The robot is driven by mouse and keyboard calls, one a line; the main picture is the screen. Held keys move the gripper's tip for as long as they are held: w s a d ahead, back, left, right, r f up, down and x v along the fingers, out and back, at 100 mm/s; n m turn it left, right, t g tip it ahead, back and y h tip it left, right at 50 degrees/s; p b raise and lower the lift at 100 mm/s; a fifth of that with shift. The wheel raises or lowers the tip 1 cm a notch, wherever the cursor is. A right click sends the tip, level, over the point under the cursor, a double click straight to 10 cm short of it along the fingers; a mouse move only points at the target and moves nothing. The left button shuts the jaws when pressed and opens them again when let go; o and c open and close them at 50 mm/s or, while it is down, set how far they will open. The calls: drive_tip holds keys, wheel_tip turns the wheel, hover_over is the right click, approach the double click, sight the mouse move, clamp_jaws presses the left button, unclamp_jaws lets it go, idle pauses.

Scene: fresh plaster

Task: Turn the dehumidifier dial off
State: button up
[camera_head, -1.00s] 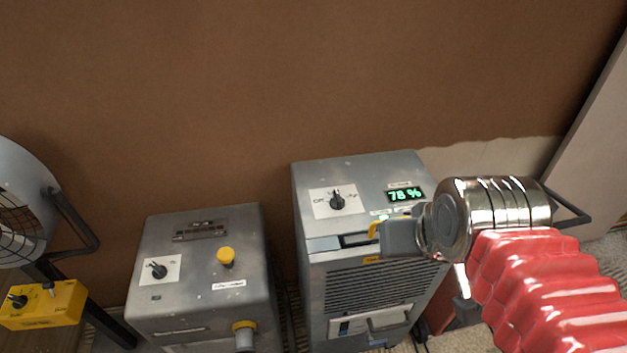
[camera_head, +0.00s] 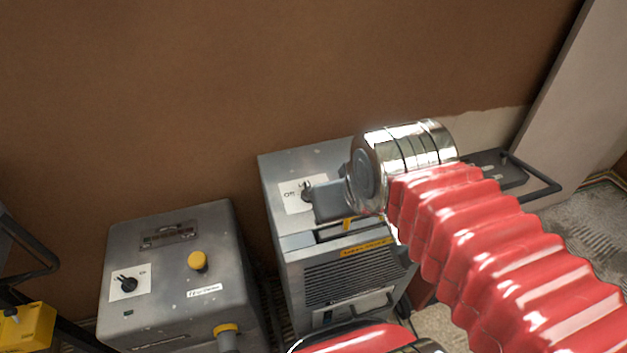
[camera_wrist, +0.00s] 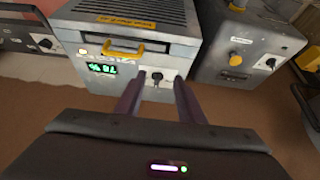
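The dehumidifier (camera_head: 345,285) is a grey metal cabinet with a slatted front. Its black dial (camera_head: 306,190) sits on a white plate with "Off" at the left; my gripper partly covers it. My gripper (camera_head: 318,202) is over the cabinet's top, close beside the dial. In the wrist view the dial (camera_wrist: 153,78) shows in the gap between the two dark, spread fingertips (camera_wrist: 160,76). No grip on it is visible. The green display (camera_wrist: 103,69) beside the dial is lit; in the head view my arm hides it. The dial's exact pointing is unclear.
Another grey box (camera_head: 180,280) with its own black dial (camera_head: 124,284) and a yellow button (camera_head: 197,261) stands to the left. A yellow control box (camera_head: 28,326) is at the far left. A brown wall (camera_head: 200,90) rises behind, and a pale panel (camera_head: 550,100) stands at the right.

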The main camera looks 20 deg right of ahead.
drive_tip(key=shift+o, duration=1.4)
drive_tip(key=shift+w+r+m, duration=0.15)
drive_tip(key=shift+w+m, duration=0.1)
drive_tip(key=shift+m, duration=0.05)
drive_tip(key=shift+o, duration=0.8)
drive_tip(key=shift+w+a+r+m, duration=0.1)
drive_tip(key=shift+w+a+m, duration=0.05)
drive_tip(key=shift+w+m, duration=0.15)
drive_tip(key=shift+o, duration=0.3)
drive_tip(key=shift+w+r+m+g, duration=0.15)
drive_tip(key=shift+w+m+g, duration=0.15)
drive_tip(key=shift+m+g, duration=0.1)
drive_tip(key=w+d+m+g+y, duration=0.2)
drive_tip(key=w+d+m, duration=0.1)
drive_tip(key=w+m, duration=0.5)
drive_tip(key=w+d+f+m+g+y, duration=0.1)
drive_tip(key=w+d+m+g+y, duration=0.1)
drive_tip(key=w+m, duration=0.6)
drive_tip(key=shift+w+d+f+g+y, duration=0.3)
drive_tip(key=shift+w+d+g, duration=0.15)
drive_tip(key=shift+d, duration=0.25)
drive_tip(key=x, duration=1.3)
drive_tip(key=shift+a+f, duration=0.1)
drive_tip(key=shift+f, duration=0.25)
